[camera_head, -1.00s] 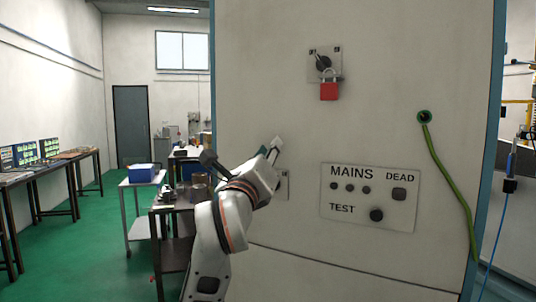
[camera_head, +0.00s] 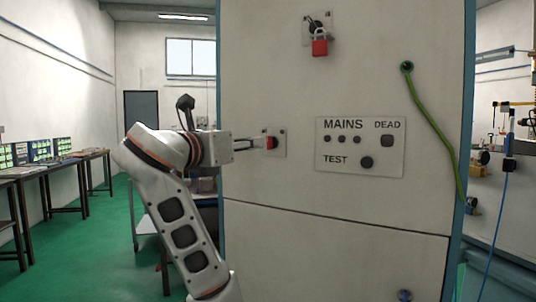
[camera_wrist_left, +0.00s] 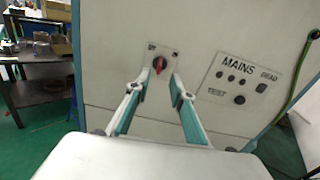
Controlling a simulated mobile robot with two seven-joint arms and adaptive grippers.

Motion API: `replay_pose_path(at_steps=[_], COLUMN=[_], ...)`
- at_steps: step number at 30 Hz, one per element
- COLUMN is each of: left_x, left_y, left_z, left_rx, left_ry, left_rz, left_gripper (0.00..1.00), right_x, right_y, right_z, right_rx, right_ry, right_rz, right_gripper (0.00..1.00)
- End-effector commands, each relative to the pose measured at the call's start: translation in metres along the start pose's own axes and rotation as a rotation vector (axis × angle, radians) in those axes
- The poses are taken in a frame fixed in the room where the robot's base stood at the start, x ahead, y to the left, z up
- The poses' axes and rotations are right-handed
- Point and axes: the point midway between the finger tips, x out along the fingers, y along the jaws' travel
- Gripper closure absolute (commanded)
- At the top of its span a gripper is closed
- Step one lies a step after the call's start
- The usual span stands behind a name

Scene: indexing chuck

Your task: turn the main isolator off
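A red rotary knob (camera_head: 271,143) sits on a small light plate on the cabinet front, left of the MAINS panel. In the left wrist view the red knob (camera_wrist_left: 159,64) stands roughly upright, with small dark marks at the plate's upper corners, too small to read. My left gripper (camera_head: 258,143) points at it from the left, its tips close to the knob. In the left wrist view my left gripper (camera_wrist_left: 161,75) is open, its fingers spread left and right below the knob. Contact cannot be told. My right gripper is not in view.
Higher on the cabinet (camera_head: 345,215) a black switch (camera_head: 315,26) carries a red padlock (camera_head: 320,44). The MAINS panel (camera_head: 360,147) with lamps and buttons lies to the right. A green cable (camera_head: 436,140) hangs farther right. Tables (camera_head: 60,165) stand at the left.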

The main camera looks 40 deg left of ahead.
Motion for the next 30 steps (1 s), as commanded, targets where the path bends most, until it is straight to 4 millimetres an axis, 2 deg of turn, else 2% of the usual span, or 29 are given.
replay_pose_path(at_steps=[5, 12, 18, 29, 30], left_x=[0.015, 0.053, 0.073, 0.077, 0.077], left_y=[-0.002, -0.002, -0.001, -0.001, -0.001], left_z=[-0.002, -0.004, -0.002, 0.000, 0.000], left_rx=[0.006, 0.006, 0.006, 0.006, 0.006], left_ry=[0.004, 0.006, 0.003, 0.000, 0.000], left_rz=[-0.009, -0.008, -0.006, -0.005, -0.005], left_gripper=[0.77, 0.77, 0.77, 0.77, 0.87], right_x=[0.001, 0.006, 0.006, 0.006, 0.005], right_y=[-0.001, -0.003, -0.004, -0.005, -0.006], right_z=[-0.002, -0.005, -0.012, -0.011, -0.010], right_rx=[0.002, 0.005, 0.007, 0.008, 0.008], right_ry=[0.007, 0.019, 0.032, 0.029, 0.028], right_rz=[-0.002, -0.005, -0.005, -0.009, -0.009], right_gripper=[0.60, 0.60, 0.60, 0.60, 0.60])
